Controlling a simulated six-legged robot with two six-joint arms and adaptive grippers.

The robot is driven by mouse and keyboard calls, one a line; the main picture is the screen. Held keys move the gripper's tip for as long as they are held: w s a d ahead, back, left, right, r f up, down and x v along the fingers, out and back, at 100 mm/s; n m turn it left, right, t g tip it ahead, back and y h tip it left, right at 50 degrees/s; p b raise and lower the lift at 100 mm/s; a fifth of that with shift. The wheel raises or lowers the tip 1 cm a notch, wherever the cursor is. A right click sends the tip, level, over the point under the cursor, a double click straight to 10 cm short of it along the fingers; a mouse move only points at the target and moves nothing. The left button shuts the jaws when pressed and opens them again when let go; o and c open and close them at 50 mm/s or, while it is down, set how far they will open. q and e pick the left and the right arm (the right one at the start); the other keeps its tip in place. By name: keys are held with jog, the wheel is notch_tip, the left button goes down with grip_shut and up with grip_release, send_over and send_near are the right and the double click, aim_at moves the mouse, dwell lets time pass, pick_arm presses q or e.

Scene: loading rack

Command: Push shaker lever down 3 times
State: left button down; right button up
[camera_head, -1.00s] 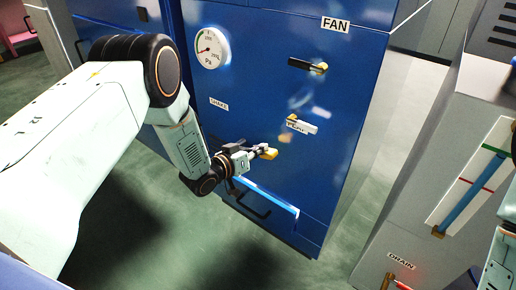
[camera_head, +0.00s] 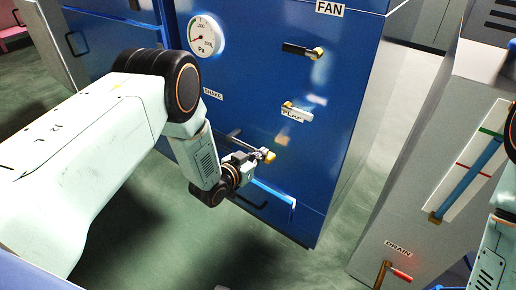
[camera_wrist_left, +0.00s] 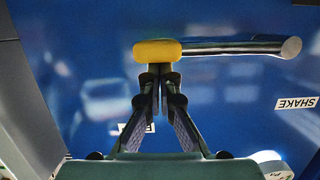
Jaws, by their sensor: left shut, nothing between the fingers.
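The shaker lever is a grey bar with a yellow tip (camera_head: 269,156) on the blue cabinet, below the SHAKE label (camera_head: 213,94). In the head view the bar slopes down to the right from its pivot. My left gripper (camera_head: 257,155) is shut and empty, at the yellow tip. In the left wrist view the picture is upside down; the closed fingertips (camera_wrist_left: 160,71) are right against or very near the yellow tip (camera_wrist_left: 157,50), on its SHAKE-label side. Contact is not certain. My right gripper is not in view.
A grey unit with a DRAIN handle (camera_head: 400,274) stands at the right. Green floor (camera_head: 150,225) lies below.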

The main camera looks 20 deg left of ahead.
pick_arm(q)
jog(key=shift+s+d+f+m+y+b, duration=0.1)
jog(key=shift+f+m+y+b, duration=0.35)
jog(key=shift+f, duration=1.4)
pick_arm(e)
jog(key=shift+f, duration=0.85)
pick_arm(q)
jog(key=s+a+r+p, duration=0.2)
jog(key=s+r+p, duration=0.4)
jog(key=s, duration=0.3)
jog(key=shift+s+r, duration=0.15)
jog(key=shift+s, duration=0.1)
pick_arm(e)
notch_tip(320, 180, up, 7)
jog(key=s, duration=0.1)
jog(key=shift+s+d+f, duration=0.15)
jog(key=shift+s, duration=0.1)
pick_arm(q)
jog(key=shift+r, duration=0.1)
